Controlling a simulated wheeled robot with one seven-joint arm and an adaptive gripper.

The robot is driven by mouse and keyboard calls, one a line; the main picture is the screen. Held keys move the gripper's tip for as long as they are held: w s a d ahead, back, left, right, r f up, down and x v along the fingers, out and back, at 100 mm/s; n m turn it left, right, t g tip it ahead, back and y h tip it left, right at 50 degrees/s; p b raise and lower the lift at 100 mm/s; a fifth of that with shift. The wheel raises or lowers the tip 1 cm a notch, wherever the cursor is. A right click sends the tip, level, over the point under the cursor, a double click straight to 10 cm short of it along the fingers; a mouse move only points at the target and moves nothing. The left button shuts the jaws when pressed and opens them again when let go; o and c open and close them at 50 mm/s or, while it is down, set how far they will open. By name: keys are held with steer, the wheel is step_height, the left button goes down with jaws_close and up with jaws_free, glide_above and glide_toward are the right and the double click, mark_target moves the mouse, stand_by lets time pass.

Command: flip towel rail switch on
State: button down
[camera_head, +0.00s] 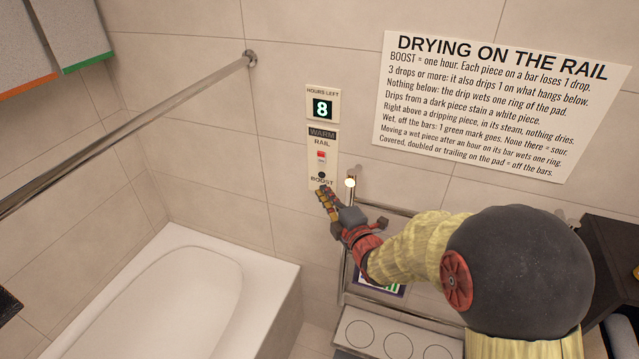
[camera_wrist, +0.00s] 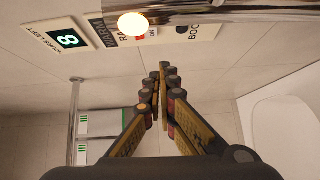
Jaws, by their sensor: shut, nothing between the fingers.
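The rail switch (camera_head: 321,157) is a small red and white rocker on a pale wall panel (camera_head: 332,140) labelled WARM RAIL. I cannot tell its position. A dark round BOOST button (camera_head: 321,175) sits below it. The WARM label is dark. My gripper (camera_head: 322,190) is shut and empty, its fingertips near the panel's lower end, below the switch. In the wrist view the shut fingertips (camera_wrist: 161,70) point towards the wall, and the panel (camera_wrist: 202,30) shows beyond them, partly hidden by a metal bar. Contact with the panel cannot be told.
A display (camera_head: 323,108) reads 8 hours left. A glowing lamp (camera_head: 350,182) sits at the metal rail (camera_head: 385,207) close by my gripper. A white bathtub (camera_head: 190,300) is at lower left, a long bar (camera_head: 130,130) above it. A sign (camera_head: 490,105) hangs at right.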

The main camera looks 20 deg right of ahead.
steer(key=shift+s+d+f, duration=0.1)
steer(key=shift+s+d, duration=0.05)
steer(key=shift+s, duration=0.5)
steer(key=shift+s+d+f, duration=0.1)
steer(key=shift+s, duration=0.5)
steer(key=s+d+f+m+g+h, duration=0.25)
steer(key=f+m+g, duration=0.3)
steer(key=f, duration=0.55)
steer(key=s+d+f+m+g+h, duration=0.1)
steer(key=s+d+f+m+g, duration=0.2)
steer(key=s+m, duration=0.4)
steer(key=s+a+r+m+g, duration=0.35)
steer(key=s+r, duration=0.35)
steer(key=s, duration=0.4)
steer(key=s+a+r+m+g, duration=0.2)
steer(key=s+r+m, duration=0.2)
steer(key=s+r, duration=0.6)
steer(key=a+r+t, duration=0.1)
steer(key=r, duration=0.1)
steer(key=s+a+r+t, duration=0.1)
steer(key=shift+s+r+n+y, duration=0.15)
steer(key=shift+s+n+y, duration=0.15)
steer(key=shift+y, duration=0.05)
